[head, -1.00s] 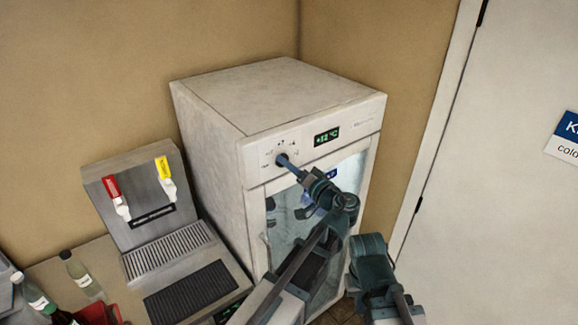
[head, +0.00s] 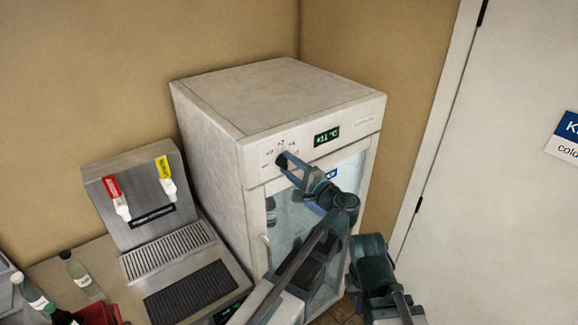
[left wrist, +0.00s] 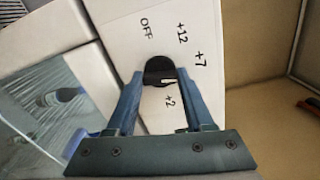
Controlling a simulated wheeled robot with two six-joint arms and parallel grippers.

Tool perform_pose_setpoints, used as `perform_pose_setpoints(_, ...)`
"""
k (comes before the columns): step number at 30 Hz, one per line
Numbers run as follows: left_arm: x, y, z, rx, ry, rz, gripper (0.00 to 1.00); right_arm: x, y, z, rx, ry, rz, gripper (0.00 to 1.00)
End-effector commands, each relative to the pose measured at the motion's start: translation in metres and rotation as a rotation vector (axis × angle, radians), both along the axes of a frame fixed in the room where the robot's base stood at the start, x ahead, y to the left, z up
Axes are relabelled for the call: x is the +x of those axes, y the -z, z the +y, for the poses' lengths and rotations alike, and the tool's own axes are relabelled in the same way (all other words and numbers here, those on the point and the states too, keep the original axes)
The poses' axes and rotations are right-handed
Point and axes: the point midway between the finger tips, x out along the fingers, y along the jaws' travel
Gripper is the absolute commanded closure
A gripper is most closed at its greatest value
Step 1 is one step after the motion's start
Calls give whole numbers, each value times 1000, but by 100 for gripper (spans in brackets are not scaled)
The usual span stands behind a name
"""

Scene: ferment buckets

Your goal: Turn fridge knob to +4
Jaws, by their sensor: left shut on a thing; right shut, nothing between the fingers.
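The fridge (head: 215,115) is a white cabinet with a glass door. Its dark round knob (head: 281,160) is at the left of the front panel, with a green display (head: 327,136) to its right reading about +11 °C. My left gripper (head: 288,164) is shut on the knob. In the left wrist view its two blue fingers straddle the black knob (left wrist: 160,69), hiding its sides. A white mark shows on the knob's lower right. The dial around it reads OFF, +12, +7 and +2. My right gripper (head: 370,258) is at the lower right, apart from the fridge; its fingertips are hard to see.
A metal dispenser (head: 130,190) with a red and a yellow tap stands left of the fridge on a counter. Several bottles (head: 80,270) and a red container (head: 100,314) are at lower left. A white door (head: 500,200) is at right.

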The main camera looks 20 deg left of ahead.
Motion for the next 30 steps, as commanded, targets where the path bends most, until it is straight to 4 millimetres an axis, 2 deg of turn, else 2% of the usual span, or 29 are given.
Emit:
perform_pose_setpoints(15, -1, 2, -1, 255, 2, 335, 100, 0, 1, 0, 0, 0, 0, 100)
perform_pose_setpoints(30, -1, 3, 0, 352, 1, 461, 100, 0, 1, 0, 0, 0, 0, 100)
